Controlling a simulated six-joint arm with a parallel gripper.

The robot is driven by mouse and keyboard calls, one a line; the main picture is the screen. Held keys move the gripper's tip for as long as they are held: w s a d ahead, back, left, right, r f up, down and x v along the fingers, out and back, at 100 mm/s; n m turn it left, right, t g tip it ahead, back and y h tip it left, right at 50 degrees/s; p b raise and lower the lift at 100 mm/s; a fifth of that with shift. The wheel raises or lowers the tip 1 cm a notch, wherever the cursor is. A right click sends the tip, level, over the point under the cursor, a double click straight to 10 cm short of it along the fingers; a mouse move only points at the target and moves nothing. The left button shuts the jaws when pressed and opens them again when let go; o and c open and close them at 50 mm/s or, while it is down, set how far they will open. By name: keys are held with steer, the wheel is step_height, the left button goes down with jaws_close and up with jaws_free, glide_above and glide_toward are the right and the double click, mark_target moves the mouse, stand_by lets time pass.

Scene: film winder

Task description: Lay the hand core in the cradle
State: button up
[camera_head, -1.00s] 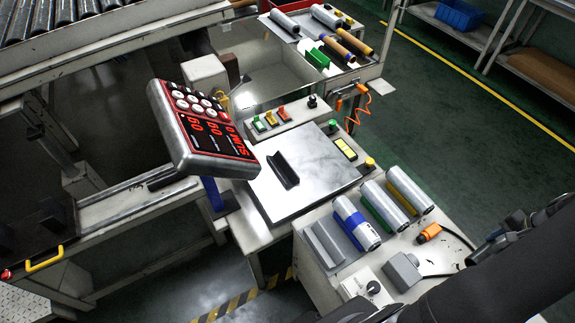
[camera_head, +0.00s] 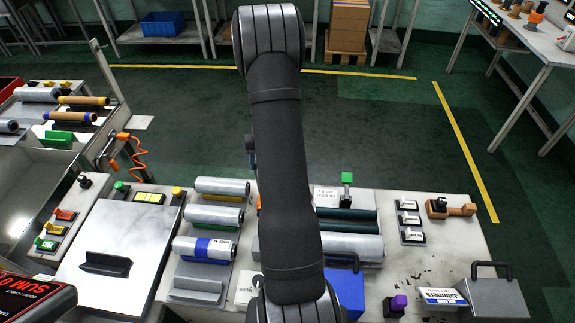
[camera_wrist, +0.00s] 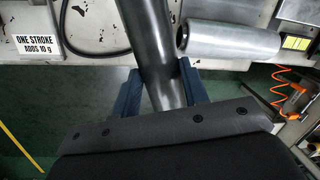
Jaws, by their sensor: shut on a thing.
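In the wrist view, the blue fingers of my gripper (camera_wrist: 158,95) are shut on a smooth dark grey tube (camera_wrist: 148,40), which I take for the hand core. It runs from the top edge down between the fingers; its lower end is hidden by the dark gripper body. I cannot tell for sure which thing is the cradle. A grey angled stand (camera_head: 197,290) sits empty at the front left of the bench, and a dark angled bar (camera_head: 105,264) lies on the pale plate to its left.
Film rolls (camera_head: 222,186) lie on stands left of my arm. A large grey roll (camera_head: 350,248) and a dark roll (camera_head: 350,222) lie right of it. A silver roll (camera_wrist: 230,40) is close to the held tube. A black cable (camera_wrist: 92,50) curves beside it.

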steer(key=s+a+n, duration=0.1)
steer(key=a, duration=0.4)
steer(key=s+a+n, duration=0.1)
steer(key=a, duration=0.5)
steer(key=s+a+n, duration=0.1)
steer(key=a+n, duration=0.1)
steer(key=a, duration=0.3)
steer(key=shift+a+f+h, duration=0.25)
steer(key=shift+f+h, duration=0.05)
steer(key=shift+h, duration=0.1)
steer(key=s+a+f+n+h, duration=0.2)
steer(key=s+a+n, duration=0.8)
steer(key=s+a, duration=2.15)
steer(key=f, duration=0.6)
steer(key=w+f, duration=0.1)
steer(key=f, duration=0.2)
steer(key=shift+a+f, duration=0.35)
steer(key=o, duration=1.4)
